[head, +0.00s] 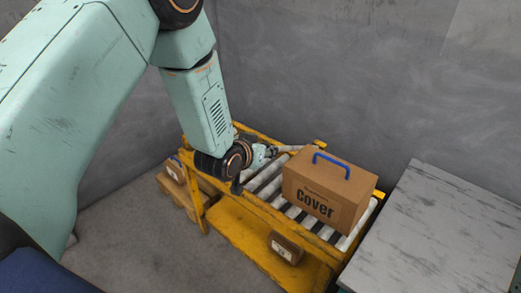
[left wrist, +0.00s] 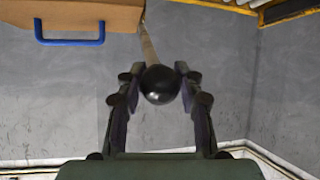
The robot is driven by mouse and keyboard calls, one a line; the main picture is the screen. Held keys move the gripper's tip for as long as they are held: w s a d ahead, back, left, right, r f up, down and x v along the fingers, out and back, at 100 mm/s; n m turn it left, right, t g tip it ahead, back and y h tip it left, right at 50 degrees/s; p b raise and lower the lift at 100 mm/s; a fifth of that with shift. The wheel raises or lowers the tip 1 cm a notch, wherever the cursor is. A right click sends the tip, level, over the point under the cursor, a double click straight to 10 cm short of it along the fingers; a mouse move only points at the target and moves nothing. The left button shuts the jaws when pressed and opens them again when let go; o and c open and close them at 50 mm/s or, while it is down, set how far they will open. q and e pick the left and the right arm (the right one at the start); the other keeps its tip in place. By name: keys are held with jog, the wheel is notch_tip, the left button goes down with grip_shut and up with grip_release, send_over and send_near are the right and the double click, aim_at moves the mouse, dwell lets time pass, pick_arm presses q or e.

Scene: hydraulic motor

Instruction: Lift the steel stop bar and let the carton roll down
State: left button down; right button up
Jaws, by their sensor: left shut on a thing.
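The brown carton (head: 300,192), marked "Cover" and with a blue handle on top, sits upright on the roller conveyor (head: 262,207). The steel stop bar (head: 292,149) shows as a thin pale rod just behind and left of the carton. In the left wrist view, the bar (left wrist: 148,48) ends in a black ball knob (left wrist: 160,86). My left gripper (head: 269,152) is shut on the knob end, with a finger on each side of it in the left wrist view (left wrist: 160,72). The carton (left wrist: 85,14) is above left there; whether the bar touches it, I cannot tell. My right gripper is out of view.
The conveyor has a yellow frame with a lower shelf (head: 235,228); a small brown box (head: 286,248) is at that level. Another box (head: 175,171) is at the left end. A grey worktop (head: 440,225) stands close on the right. Grey walls are behind.

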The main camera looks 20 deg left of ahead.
pick_arm(q)
jog(key=shift+w+d+r+g+p, duration=0.2)
jog(key=shift+w+r+p, duration=0.2)
jog(key=shift+r+p, duration=0.2)
jog(key=shift+w+d+r+g+p, duration=0.1)
jog(key=shift+w+r+g+p, duration=0.1)
jog(key=shift+w+r+p, duration=0.35)
jog(key=shift+s+r, duration=0.1)
jog(key=shift+s, duration=0.1)
jog(key=c, duration=1.3)
grip_release()
jog(key=o, duration=0.5)
jog(key=shift+s, duration=0.15)
jog(key=shift+c, duration=0.2)
jog(key=v, duration=1.1)
jog(key=shift+s+r, duration=0.3)
